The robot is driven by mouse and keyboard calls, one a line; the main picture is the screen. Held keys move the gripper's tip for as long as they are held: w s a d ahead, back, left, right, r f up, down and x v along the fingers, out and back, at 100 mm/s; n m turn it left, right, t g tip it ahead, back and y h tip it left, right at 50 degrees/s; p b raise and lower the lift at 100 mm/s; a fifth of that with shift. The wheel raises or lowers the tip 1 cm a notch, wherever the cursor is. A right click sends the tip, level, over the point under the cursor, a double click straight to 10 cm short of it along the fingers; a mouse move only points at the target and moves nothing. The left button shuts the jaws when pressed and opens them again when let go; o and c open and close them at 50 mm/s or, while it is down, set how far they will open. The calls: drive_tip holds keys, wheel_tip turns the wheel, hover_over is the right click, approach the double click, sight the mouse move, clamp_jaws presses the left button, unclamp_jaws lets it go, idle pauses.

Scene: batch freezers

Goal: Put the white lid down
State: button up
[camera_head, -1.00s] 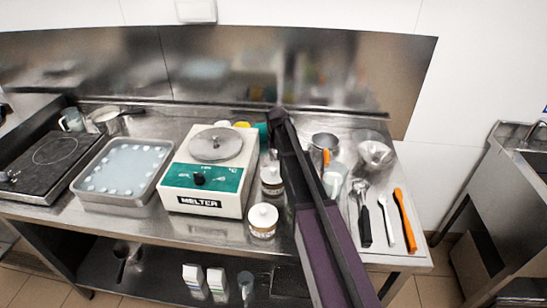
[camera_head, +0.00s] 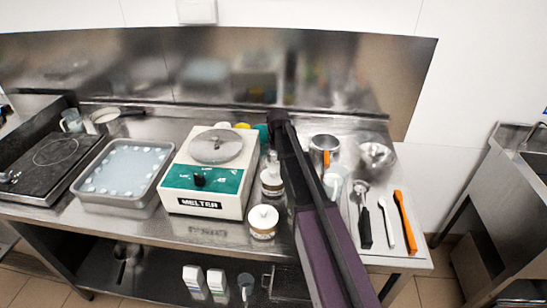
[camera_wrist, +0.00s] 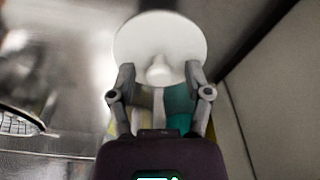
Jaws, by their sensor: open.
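The white lid (camera_wrist: 160,30), a round disc with a knob (camera_wrist: 159,72), shows at the top of the wrist view. My gripper (camera_wrist: 160,76) is open, with one finger on each side of the knob and a gap visible between knob and fingers. I cannot tell what the lid rests on. In the head view my arm hides my fingertips and this lid cannot be made out.
Jars with white tops (camera_head: 263,217) stand right of the melter (camera_head: 207,178). Yellow and teal items show behind it. A tray (camera_head: 124,170) lies left; a bowl (camera_head: 375,157) and utensils (camera_head: 383,220) lie right. A light wall (camera_wrist: 270,110) is close in the wrist view.

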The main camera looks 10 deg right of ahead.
sight(277, 164)
wheel_tip(277, 164, up, 12)
drive_tip(key=s+p, duration=0.1)
drive_tip(key=p, duration=1)
drive_tip(key=shift+s+p, duration=0.25)
drive_tip(key=shift+p, duration=0.05)
idle(0.4)
drive_tip(key=s+g, duration=0.1)
drive_tip(key=s, duration=2.7)
drive_tip(key=shift+a, duration=0.45)
drive_tip(key=shift+f, duration=0.1)
